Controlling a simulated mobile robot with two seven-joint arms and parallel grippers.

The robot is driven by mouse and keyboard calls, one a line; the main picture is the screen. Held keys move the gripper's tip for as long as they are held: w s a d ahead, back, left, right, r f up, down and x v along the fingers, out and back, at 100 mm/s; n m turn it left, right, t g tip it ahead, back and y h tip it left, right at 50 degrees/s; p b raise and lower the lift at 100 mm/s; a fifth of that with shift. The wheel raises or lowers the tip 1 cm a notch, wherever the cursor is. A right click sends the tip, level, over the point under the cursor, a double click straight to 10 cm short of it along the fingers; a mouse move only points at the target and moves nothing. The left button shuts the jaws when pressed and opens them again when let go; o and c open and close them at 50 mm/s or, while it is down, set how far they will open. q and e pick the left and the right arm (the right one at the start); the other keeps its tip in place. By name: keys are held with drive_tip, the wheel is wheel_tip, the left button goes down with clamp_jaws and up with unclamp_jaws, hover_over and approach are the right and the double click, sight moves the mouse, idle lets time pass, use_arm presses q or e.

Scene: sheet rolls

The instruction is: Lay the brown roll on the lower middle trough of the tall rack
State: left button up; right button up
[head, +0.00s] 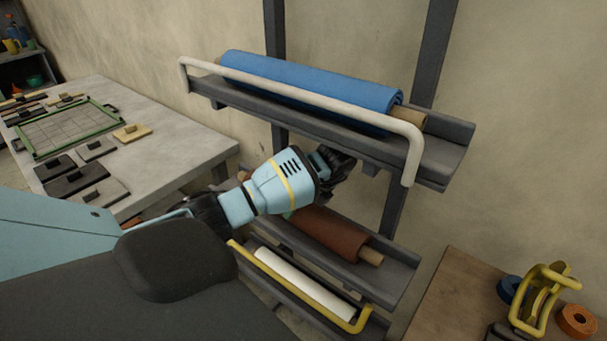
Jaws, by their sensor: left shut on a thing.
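The brown roll (335,231), with a tan core end showing at its right, lies lengthwise at the lower middle trough (397,277) of the tall rack (433,55). I cannot tell whether it rests fully on the trough. My left gripper (337,172) reaches across the roll, just under the upper trough. My right gripper is not in view.
A blue roll (310,82) lies on the upper trough behind a white rail (300,103). Below, a white roll (303,282) lies behind a yellow rail (295,290). A grey table (170,140) stands left; a wooden table (450,300) with tape rolls stands right.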

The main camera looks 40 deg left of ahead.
sight(352, 243)
use_arm(q)
drive_tip(key=o, duration=2)
drive_tip(key=shift+d, duration=0.1)
drive_tip(key=shift+d+r, duration=0.15)
drive_tip(key=shift+r, duration=0.25)
drive_tip(key=v, duration=0.2)
drive_tip(key=shift+w+d+r, duration=0.15)
drive_tip(key=shift+d+r, duration=0.05)
drive_tip(key=w+d, duration=0.1)
drive_tip(key=d, duration=0.2)
drive_tip(key=w+d, duration=0.1)
drive_tip(key=d, duration=0.3)
drive_tip(key=w+d, duration=0.1)
drive_tip(key=d, duration=0.3)
drive_tip(key=shift+w+f, duration=0.2)
drive_tip(key=shift+f, duration=0.05)
